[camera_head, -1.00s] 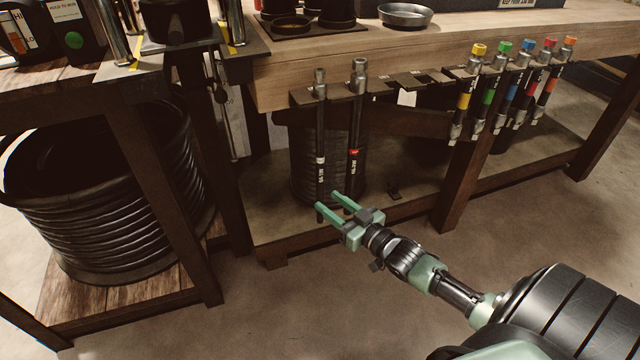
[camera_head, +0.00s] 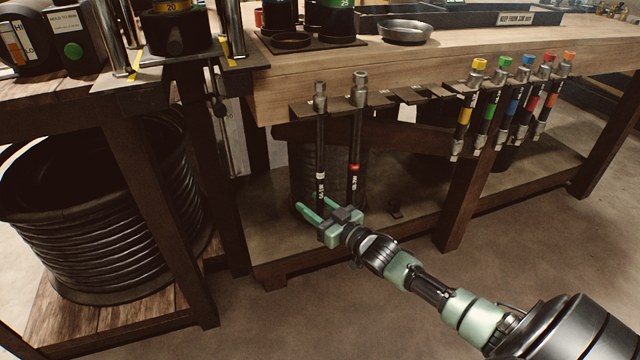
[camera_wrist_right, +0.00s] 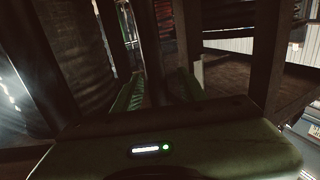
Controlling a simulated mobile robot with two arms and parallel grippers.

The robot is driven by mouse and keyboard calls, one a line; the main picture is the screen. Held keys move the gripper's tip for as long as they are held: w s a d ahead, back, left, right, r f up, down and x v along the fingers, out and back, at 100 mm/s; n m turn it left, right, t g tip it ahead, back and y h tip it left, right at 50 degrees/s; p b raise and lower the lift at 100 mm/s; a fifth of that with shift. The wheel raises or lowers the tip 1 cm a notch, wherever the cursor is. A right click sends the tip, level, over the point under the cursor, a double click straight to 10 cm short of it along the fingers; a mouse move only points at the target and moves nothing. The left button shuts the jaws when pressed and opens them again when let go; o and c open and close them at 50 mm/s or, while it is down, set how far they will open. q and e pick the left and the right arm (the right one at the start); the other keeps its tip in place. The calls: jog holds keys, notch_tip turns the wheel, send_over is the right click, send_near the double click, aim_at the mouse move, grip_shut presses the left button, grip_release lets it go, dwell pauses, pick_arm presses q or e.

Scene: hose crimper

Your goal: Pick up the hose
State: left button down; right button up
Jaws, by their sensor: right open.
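Two long black hoses hang upright from a bracket on the bench's front edge: a left hose (camera_head: 321,140) with a white band and a right hose (camera_head: 356,135) with a red band. Both have metal fittings at the top. My right gripper (camera_head: 314,206) is open at the lower end of the left hose, its green fingers pointing left and away. I cannot tell whether that hose is between the fingers. In the right wrist view the fingers (camera_wrist_right: 160,92) are apart; a dark upright shape stands behind them. My left gripper is not in view.
Several short hoses with coloured caps (camera_head: 510,100) hang further right. A coiled hose drum (camera_head: 95,220) stands on the left shelf. The wooden bench (camera_head: 440,55) has a lower shelf (camera_head: 410,185) and dark legs (camera_head: 466,190). Open floor lies in front.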

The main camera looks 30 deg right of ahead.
jog(key=shift+w, duration=0.1)
grip_shut()
jog(key=shift+r, duration=0.1)
dwell(1.3)
